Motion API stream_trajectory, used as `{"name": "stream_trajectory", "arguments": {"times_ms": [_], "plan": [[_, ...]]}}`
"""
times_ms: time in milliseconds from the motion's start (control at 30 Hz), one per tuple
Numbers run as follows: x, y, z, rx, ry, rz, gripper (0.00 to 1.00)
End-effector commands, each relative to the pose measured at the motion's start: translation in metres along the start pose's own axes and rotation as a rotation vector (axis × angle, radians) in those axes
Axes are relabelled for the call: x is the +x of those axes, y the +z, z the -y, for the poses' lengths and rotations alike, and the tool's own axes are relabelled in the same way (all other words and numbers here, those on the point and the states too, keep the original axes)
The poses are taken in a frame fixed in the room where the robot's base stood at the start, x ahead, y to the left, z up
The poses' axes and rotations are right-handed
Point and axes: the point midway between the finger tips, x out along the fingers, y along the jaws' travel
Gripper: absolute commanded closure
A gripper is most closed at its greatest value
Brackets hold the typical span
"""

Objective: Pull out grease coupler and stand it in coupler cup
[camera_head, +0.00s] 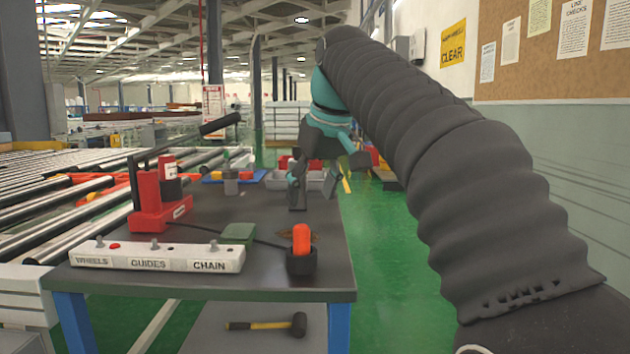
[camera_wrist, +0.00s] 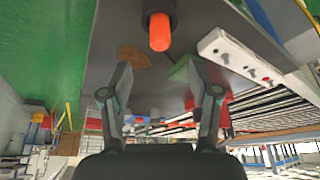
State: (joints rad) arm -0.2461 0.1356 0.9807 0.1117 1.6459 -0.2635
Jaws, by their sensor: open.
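An orange-red cylinder (camera_head: 302,238), which looks like the grease coupler, stands upright in a black round holder (camera_head: 302,263) near the front right of the dark table. I cannot tell whether this holder is the coupler cup. A dark hose runs to it from the red pump unit (camera_head: 160,205). The wrist view shows the orange cylinder (camera_wrist: 159,32) and black holder (camera_wrist: 157,8) at top centre, beyond my fingertips. My gripper (camera_head: 314,190) is open and empty, above the table's right side and behind the holder. Its two fingers (camera_wrist: 157,72) are spread apart, not touching the cylinder.
A white panel labelled WHEELS, GUIDES, CHAIN (camera_head: 158,257) lies along the front edge. A green block (camera_head: 238,234) sits beside it, and a brown patch (camera_wrist: 133,57) lies near my fingers. Grey bins (camera_head: 281,180) stand at the back. A mallet (camera_head: 270,325) lies on the lower shelf.

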Motion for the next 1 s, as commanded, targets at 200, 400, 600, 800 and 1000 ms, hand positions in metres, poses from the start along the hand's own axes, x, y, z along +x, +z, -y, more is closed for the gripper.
{"name": "stream_trajectory", "arguments": {"times_ms": [200, 400, 600, 800, 1000], "plan": [[-0.017, -0.001, 0.0, 0.0, 0.0, -0.001, 0.39], [-0.02, 0.0, 0.0, 0.0, -0.001, 0.001, 0.39], [-0.02, 0.0, 0.0, 0.0, 0.0, 0.001, 0.39], [-0.02, 0.017, -0.004, 0.037, 0.014, -0.005, 0.39], [-0.009, 0.068, -0.015, 0.131, 0.054, -0.019, 0.39]]}}
